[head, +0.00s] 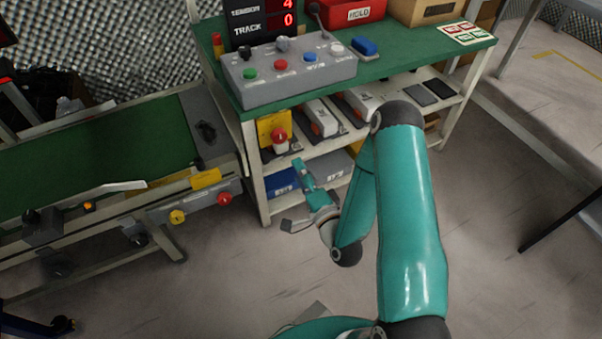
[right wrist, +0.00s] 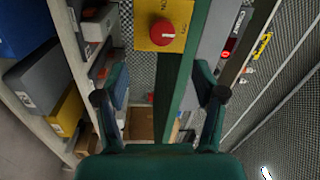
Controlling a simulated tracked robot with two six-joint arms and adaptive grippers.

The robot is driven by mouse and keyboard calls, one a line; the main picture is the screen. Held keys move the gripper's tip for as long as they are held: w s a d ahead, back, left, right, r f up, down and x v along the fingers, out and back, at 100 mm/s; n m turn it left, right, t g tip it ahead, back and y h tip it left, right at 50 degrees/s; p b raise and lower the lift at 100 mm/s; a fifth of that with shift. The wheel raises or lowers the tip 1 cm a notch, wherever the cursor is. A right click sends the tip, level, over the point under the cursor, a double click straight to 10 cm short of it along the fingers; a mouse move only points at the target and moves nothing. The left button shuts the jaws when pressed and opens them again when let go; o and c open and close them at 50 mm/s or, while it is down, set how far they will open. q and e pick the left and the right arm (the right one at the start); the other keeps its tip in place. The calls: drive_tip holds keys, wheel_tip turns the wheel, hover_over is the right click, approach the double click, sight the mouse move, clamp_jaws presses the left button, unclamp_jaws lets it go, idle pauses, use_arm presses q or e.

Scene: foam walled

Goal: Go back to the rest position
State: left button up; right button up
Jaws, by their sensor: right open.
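My right gripper (head: 304,175) is teal and hangs in front of the lower shelves of the green-topped bench (head: 420,64), below its front edge. In the right wrist view its two fingers (right wrist: 161,88) stand wide apart with nothing held between them. My right arm reaches forward and bends down from the right of the head view. My left gripper is in neither view.
A yellow plate with a red button (right wrist: 167,32) is close ahead of the right gripper. A control box (head: 290,75) with coloured buttons stands on the bench. A green conveyor (head: 100,150) is at the left. Open floor (head: 490,220) lies at the right.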

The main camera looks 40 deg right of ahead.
drive_tip(key=shift+s, duration=0.1)
idle(0.4)
drive_tip(key=w+a+n+y, duration=0.4)
drive_tip(key=a+y, duration=0.1)
drive_tip(key=a, duration=0.6)
drive_tip(key=s+a+f+n+g+y, duration=0.25)
drive_tip(key=a+f+n+g, duration=0.4)
drive_tip(key=f, duration=0.35)
drive_tip(key=s+a+f+n+g, duration=0.25)
drive_tip(key=s+f+g, duration=0.2)
drive_tip(key=s, duration=0.35)
drive_tip(key=s+a+f+n+g, duration=0.2)
drive_tip(key=s+f+n+g, duration=0.3)
drive_tip(key=s, duration=0.4)
wheel_tip(320, 180, up, 32)
drive_tip(key=g+p, duration=0.1)
drive_tip(key=p, duration=2.9)
drive_tip(key=shift+d+f+m+y+p, duration=0.15)
drive_tip(key=shift+f+m+y+p, duration=0.1)
drive_tip(key=shift+m+y+p, duration=0.2)
